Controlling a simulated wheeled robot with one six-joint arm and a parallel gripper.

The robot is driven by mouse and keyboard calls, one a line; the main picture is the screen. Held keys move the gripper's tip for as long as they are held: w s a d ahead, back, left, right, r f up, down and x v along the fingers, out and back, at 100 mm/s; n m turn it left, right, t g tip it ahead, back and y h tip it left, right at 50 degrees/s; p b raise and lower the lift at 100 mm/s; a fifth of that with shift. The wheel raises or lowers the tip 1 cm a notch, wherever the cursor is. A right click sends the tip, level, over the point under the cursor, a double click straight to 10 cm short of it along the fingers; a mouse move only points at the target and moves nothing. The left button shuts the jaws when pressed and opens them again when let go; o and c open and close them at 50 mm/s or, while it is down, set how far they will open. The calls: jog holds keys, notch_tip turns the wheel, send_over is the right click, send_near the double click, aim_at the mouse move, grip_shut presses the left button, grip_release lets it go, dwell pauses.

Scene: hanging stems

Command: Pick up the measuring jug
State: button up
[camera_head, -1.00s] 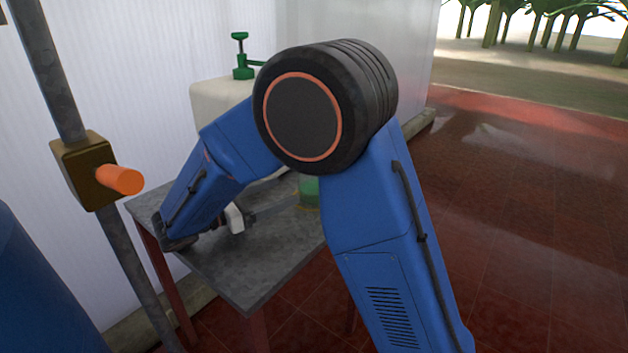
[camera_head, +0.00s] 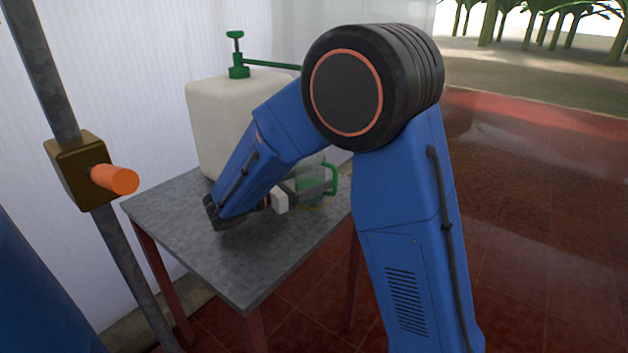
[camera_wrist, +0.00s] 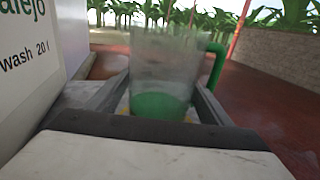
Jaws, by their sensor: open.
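The measuring jug (camera_wrist: 163,70) is clear, with green in its lower part and a green handle on its right. It stands on the grey table and also shows in the head view (camera_head: 312,183), partly hidden by my arm. My gripper (camera_wrist: 163,90) is open, with one finger on each side of the jug's lower part. In the head view my gripper (camera_head: 306,191) reaches the jug low over the table. I cannot tell whether either finger touches it.
A large white container (camera_head: 215,120) with a green pump stands behind my arm on the table (camera_head: 245,262); it is close on the left in the wrist view (camera_wrist: 30,60). A metal post with an orange knob (camera_head: 115,179) stands at left. The table's front is clear.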

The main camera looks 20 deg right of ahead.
aim_at(322, 174)
jog(key=shift+x, duration=1.55)
jog(key=c, duration=0.9)
jog(key=shift+c, duration=0.2)
jog(key=shift+r, duration=0.1)
notch_tip(322, 174, up, 10)
jog(key=shift+f, duration=0.1)
